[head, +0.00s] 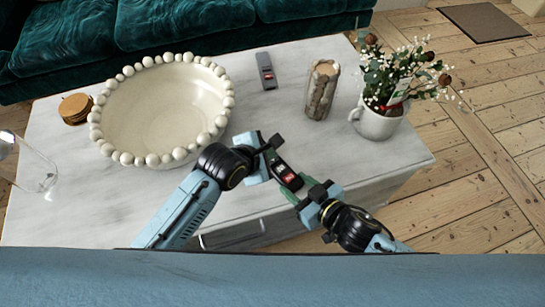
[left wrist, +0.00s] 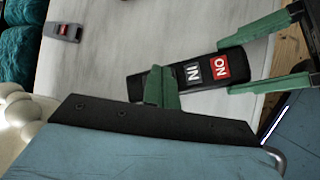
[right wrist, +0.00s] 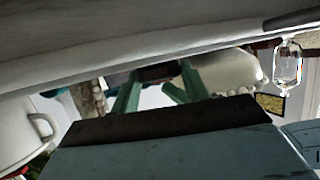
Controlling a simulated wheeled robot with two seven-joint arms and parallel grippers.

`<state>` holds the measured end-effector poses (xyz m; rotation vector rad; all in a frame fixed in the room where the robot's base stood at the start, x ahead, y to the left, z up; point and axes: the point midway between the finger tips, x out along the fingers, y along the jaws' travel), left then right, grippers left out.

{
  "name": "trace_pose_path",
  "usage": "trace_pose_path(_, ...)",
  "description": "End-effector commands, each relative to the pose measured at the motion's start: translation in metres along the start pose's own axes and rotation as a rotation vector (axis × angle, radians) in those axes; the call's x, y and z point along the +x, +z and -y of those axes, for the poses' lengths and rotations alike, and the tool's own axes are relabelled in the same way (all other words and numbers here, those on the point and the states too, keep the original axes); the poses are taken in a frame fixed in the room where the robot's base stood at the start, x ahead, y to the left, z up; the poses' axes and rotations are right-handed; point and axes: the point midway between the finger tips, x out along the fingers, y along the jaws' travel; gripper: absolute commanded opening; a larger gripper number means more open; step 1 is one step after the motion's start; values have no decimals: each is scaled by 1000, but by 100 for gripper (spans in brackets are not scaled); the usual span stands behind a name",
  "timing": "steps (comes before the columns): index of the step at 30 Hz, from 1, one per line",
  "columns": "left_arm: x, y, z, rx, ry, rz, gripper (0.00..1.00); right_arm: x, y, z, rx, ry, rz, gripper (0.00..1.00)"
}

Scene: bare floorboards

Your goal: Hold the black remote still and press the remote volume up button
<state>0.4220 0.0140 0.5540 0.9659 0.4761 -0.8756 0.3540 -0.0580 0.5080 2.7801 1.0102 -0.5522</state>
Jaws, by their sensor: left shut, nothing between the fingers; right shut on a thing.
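The black remote (head: 288,177) is held near the table's front edge. The right wrist view shows the dark remote (right wrist: 157,73) between the fingertips. My left gripper (head: 271,160) is shut and empty by the remote's other end. Its green fingers (left wrist: 160,88) are close beside the IN end; whether they touch is unclear.
A grey remote (head: 266,71) lies farther back on the marble table (head: 280,115). A beaded bowl (head: 160,105) stands left, with coasters (head: 75,108) beside it. A ribbed jar (head: 321,90) and a flower mug (head: 376,122) stand right. A clear glass (head: 35,172) is far left.

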Motion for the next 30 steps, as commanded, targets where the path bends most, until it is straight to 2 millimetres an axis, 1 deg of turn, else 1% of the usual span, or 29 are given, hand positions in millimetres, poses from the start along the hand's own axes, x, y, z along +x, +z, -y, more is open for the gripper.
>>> trace_pose_path(23, 0, 0, 0, 0, 0, 0, 0, 0, 0, 0, 0, 0, 0, 20)
trace_pose_path(30, 5, -4, 4, -2, -1, 0, 0, 0, 0, 0, 0, 0, 0, 20)
